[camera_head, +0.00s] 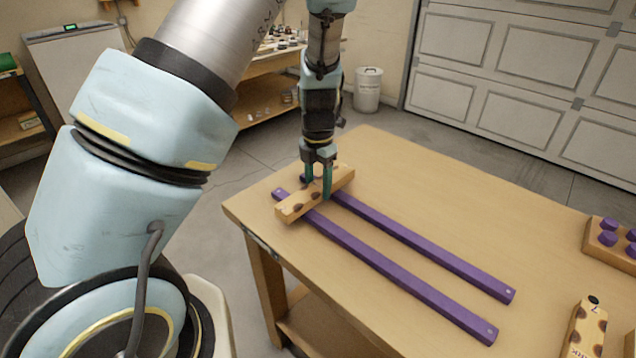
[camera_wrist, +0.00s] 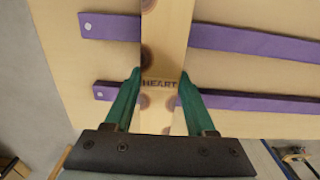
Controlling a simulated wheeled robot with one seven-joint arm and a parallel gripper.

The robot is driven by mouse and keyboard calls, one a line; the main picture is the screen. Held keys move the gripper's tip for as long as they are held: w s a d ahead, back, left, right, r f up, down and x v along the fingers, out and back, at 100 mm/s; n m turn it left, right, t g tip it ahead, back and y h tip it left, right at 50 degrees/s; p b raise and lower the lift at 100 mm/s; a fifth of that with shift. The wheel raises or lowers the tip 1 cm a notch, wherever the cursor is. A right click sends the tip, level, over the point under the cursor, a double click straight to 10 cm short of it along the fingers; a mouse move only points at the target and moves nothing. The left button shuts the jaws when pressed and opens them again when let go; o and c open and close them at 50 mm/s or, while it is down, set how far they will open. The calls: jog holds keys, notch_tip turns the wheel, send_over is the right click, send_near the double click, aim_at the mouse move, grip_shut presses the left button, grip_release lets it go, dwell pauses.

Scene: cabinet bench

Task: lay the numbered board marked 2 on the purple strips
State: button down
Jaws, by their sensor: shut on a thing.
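A light wooden board (camera_head: 292,207) with brown spots lies crosswise over the left ends of the two purple strips. In the wrist view the board (camera_wrist: 165,40) reads HEART; I see no number on it. My gripper (camera_head: 318,184) points down and is shut on the board's sides, one green finger on each side in the wrist view (camera_wrist: 159,76). The near purple strip (camera_head: 390,266) and far purple strip (camera_head: 430,246) run side by side along the bench. I cannot tell whether the board touches them or hovers just above.
The wooden bench (camera_head: 400,160) is clear behind the strips. Another spotted board (camera_head: 587,330) with a dark round mark lies at the front right. A wooden block with purple pegs (camera_head: 606,240) sits at the right edge. A white bin (camera_head: 367,90) stands on the floor behind.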

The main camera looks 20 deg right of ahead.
jog(key=shift+f+p, duration=0.35)
jog(key=shift+f, duration=0.1)
dwell(2.0)
jog(key=shift+c, duration=0.7)
grip_release()
jog(key=shift+r, duration=0.1)
notch_tip(320, 180, up, 8)
jog(key=p, duration=0.8)
jog(key=shift+w+a, duration=0.1)
jog(key=shift+a, duration=0.2)
jog(key=s+a+r+m+b, duration=0.1)
jog(key=a+r+m, duration=0.3)
jog(key=a+m, duration=0.4)
jog(key=s+a+r+m+t+b, duration=0.1)
jog(key=s+a+r+m, duration=0.2)
jog(key=a+m, duration=0.5)
jog(key=s+a+r+m+b, duration=0.1)
jog(key=s+a+r+m, duration=0.1)
jog(key=a+r+m, duration=0.3)
jog(key=a+m, duration=0.3)
jog(key=a, duration=0.3)
jog(key=shift+s+m+t, duration=0.15)
jog(key=shift+m+t, duration=0.15)
